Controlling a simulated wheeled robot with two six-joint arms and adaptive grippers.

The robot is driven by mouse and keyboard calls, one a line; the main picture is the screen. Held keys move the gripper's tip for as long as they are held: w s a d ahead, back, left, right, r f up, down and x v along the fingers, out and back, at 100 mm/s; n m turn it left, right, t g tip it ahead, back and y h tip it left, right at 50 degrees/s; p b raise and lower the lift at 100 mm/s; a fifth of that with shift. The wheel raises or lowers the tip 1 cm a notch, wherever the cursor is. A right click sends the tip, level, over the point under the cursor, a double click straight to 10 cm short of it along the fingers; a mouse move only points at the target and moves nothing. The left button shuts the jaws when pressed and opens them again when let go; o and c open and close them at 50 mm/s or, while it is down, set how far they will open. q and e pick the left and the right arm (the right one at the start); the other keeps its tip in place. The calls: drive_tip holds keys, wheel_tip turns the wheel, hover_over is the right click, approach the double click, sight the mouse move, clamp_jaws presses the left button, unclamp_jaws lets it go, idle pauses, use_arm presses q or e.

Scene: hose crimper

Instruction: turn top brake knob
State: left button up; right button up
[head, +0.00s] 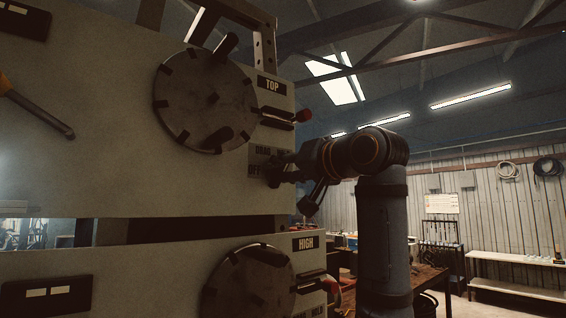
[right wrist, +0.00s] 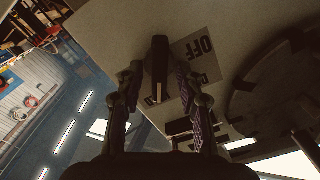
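The brake knob (right wrist: 160,68) is a dark upright bar on the pale panel, beside the OFF label (right wrist: 194,52) in the right wrist view. My right gripper (right wrist: 158,85) is open, with one finger on each side of the knob. A gap shows between the knob and each finger. In the head view my right gripper (head: 280,171) reaches the panel's right edge below the TOP label (head: 271,86), beside the OFF label (head: 255,170). There the gripper mostly hides the knob. My left gripper is not in view.
A large notched disc (head: 203,98) with dark handles is on the upper panel (head: 90,165). An orange-ended rod (head: 40,113) is at left.

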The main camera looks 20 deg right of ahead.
drive_tip(key=shift+w+f, duration=0.1)
drive_tip(key=shift+c, duration=0.8)
drive_tip(key=shift+w+a, duration=0.1)
drive_tip(key=shift+a, duration=0.05)
drive_tip(key=shift+c, duration=1.2)
clamp_jaws()
drive_tip(key=n+b, duration=0.1)
drive_tip(key=n, duration=0.4)
drive_tip(key=shift+a, duration=0.15)
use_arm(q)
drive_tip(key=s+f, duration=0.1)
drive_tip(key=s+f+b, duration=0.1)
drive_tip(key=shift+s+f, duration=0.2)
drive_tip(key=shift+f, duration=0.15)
use_arm(e)
drive_tip(key=n, duration=0.6)
drive_tip(key=shift+s+a+n, duration=0.2)
drive_tip(key=shift+n, duration=0.1)
